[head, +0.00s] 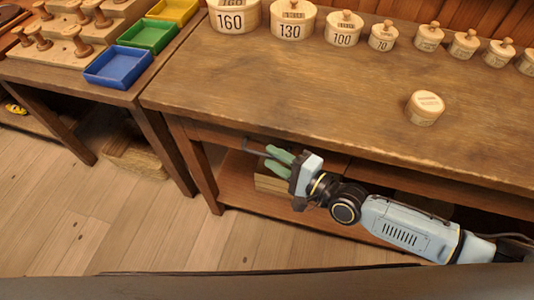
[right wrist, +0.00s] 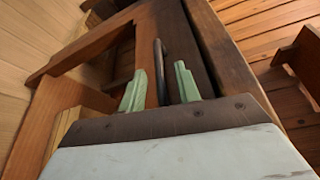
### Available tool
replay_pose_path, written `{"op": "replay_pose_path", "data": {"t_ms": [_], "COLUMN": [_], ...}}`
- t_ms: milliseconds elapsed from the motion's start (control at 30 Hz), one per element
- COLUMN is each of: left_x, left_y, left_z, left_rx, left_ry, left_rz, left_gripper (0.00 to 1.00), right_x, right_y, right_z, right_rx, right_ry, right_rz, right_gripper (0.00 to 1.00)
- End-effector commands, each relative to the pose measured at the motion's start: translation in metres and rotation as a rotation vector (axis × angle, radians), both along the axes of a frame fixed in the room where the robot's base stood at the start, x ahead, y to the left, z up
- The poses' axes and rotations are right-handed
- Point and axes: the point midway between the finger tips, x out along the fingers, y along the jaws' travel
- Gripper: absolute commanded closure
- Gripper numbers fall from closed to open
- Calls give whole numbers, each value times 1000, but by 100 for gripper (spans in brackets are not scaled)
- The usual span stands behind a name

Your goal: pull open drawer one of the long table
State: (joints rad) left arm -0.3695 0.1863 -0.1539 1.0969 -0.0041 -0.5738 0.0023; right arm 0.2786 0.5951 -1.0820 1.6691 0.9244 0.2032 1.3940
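The long table (head: 300,95) fills the middle and right of the head view, with a drawer front (head: 225,135) under its top at the left end. A dark bar handle (head: 256,150) stands out from that front; it also shows in the right wrist view (right wrist: 160,72). My right gripper (head: 275,157) is at the handle, its green fingers apart. In the right wrist view, the handle runs between the two fingers (right wrist: 160,90) with a gap on both sides. The drawer looks closed, though the gripper hides part of it. My left gripper is out of view.
A side table with blue (head: 118,68), green and yellow trays is at left. A shelf (head: 235,190) lies below; floor in front is clear.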

Motion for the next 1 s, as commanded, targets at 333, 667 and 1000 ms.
{"op": "replay_pose_path", "data": {"t_ms": [333, 667, 1000], "left_x": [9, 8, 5], "left_y": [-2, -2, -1], "left_z": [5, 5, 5], "left_rx": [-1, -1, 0], "left_ry": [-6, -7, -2], "left_rz": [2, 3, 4], "left_gripper": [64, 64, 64], "right_x": [19, 18, 18], "right_y": [22, 22, 21], "right_z": [-2, -2, -2], "right_rx": [-1, -1, -1], "right_ry": [-1, -2, -2], "right_rz": [-1, 0, 0], "right_gripper": [67, 81, 100]}}
